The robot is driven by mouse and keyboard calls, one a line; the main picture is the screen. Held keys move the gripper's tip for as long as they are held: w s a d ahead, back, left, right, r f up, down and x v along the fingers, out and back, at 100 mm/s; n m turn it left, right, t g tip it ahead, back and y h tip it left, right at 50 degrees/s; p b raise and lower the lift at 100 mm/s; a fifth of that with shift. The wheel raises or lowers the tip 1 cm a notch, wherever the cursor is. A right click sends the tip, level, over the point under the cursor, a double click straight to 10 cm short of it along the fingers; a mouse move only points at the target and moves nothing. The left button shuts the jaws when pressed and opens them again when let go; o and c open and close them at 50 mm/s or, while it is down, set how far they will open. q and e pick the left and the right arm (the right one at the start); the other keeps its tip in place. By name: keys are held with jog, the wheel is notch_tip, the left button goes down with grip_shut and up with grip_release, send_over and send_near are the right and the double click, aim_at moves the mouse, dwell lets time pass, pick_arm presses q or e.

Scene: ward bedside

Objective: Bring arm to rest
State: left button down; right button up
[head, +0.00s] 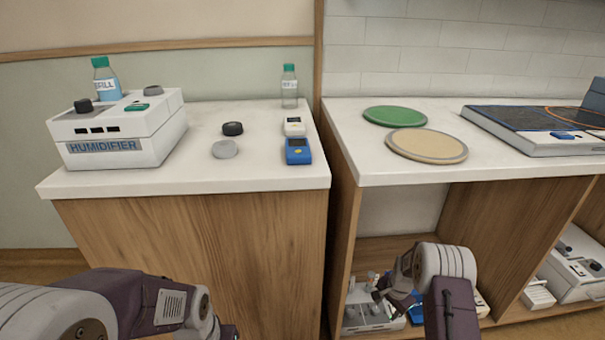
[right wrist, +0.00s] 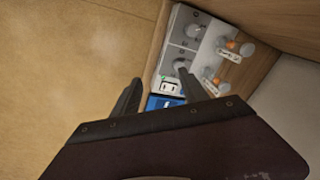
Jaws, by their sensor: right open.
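My right gripper (head: 384,292) hangs low in front of the open lower shelf of the right cabinet, below the countertop. It is open, and nothing shows held in it. In the right wrist view its two dark fingers (right wrist: 158,90) stand apart. Beyond them are a grey-white panel tray (right wrist: 186,40), a small white device (right wrist: 171,85) and a blue device (right wrist: 163,103). I cannot tell how far these are from the fingertips. My left arm reaches in from the lower left in the head view; its fingers are out of frame.
The left counter (head: 200,180) holds a humidifier (head: 120,130), bottles, two knobs, a white device (head: 294,126) and a blue one (head: 298,150). The right counter (head: 350,150) has a green disc (head: 395,116) and a tan disc (head: 427,145). Its edge overhangs the shelf.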

jog(key=w+a+r+n+t, duration=0.15)
jog(key=a+r, duration=0.25)
jog(key=r, duration=0.7)
jog(key=s+a+r+n, duration=0.35)
jog(key=s+r, duration=0.35)
jog(key=r, duration=0.3)
jog(key=s+a+f+n+g, duration=0.1)
jog(key=s+n, duration=0.2)
jog(key=s, duration=0.7)
jog(key=s+a+f+n+g, duration=0.1)
jog(key=s+a+n, duration=0.1)
jog(key=s, duration=0.7)
notch_tip(320, 180, up, 36)
jog(key=n+p, duration=0.1)
jog(key=p, duration=3.4)
jog(key=shift+w+d+p, duration=0.15)
jog(key=shift+d+p, duration=0.1)
jog(key=shift+p, duration=0.05)
jog(key=shift+f, duration=0.1)
